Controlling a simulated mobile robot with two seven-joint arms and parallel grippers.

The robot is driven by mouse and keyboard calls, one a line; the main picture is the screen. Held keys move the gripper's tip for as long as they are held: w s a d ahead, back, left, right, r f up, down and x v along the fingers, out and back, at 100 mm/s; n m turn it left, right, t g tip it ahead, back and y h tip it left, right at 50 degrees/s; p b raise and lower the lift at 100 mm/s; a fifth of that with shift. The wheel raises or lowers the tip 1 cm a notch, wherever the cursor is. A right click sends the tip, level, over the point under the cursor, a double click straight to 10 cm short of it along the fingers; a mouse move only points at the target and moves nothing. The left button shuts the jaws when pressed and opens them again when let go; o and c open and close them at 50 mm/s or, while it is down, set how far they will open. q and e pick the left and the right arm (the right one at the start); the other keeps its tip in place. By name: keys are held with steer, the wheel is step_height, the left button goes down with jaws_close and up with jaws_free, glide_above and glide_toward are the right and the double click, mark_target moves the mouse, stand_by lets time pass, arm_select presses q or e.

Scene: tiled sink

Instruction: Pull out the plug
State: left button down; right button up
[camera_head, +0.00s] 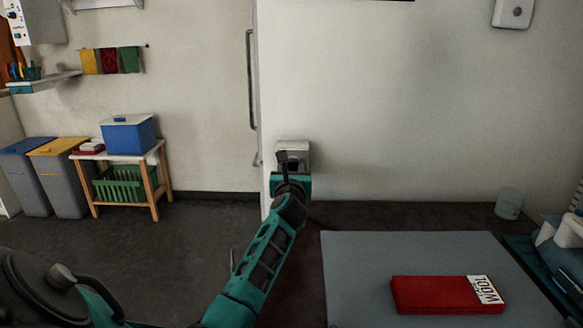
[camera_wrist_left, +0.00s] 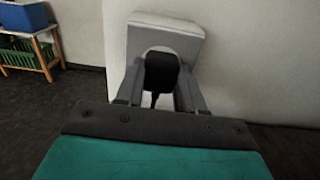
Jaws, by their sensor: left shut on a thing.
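The wall socket (camera_head: 293,147) is a light grey box on the wall near its left edge, and it fills the top of the left wrist view (camera_wrist_left: 165,38). The black plug (camera_wrist_left: 162,72) is in front of the socket's round recess, with its cord hanging below. I cannot tell how deep the plug sits in the socket. My left gripper (camera_head: 290,168) is at the socket, its grey fingers (camera_wrist_left: 160,82) on both sides of the plug and shut on it. In the head view the gripper and arm largely hide the plug. My right gripper is not in view.
A dark counter below the socket holds a grey mat (camera_head: 355,265) with a red box (camera_head: 430,295) and a pale cup (camera_head: 509,203) at the back right. At the left, a small table (camera_head: 158,160) carries a blue box (camera_head: 127,135).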

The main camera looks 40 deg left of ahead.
arm_select(q)
steer(key=shift+s, duration=0.1)
steer(key=shift+p+v, duration=0.75)
steer(key=shift+v, duration=0.15)
steer(key=shift+p+v, duration=1.05)
steer(key=shift+v, duration=0.95)
steer(key=shift+d+r, duration=0.1)
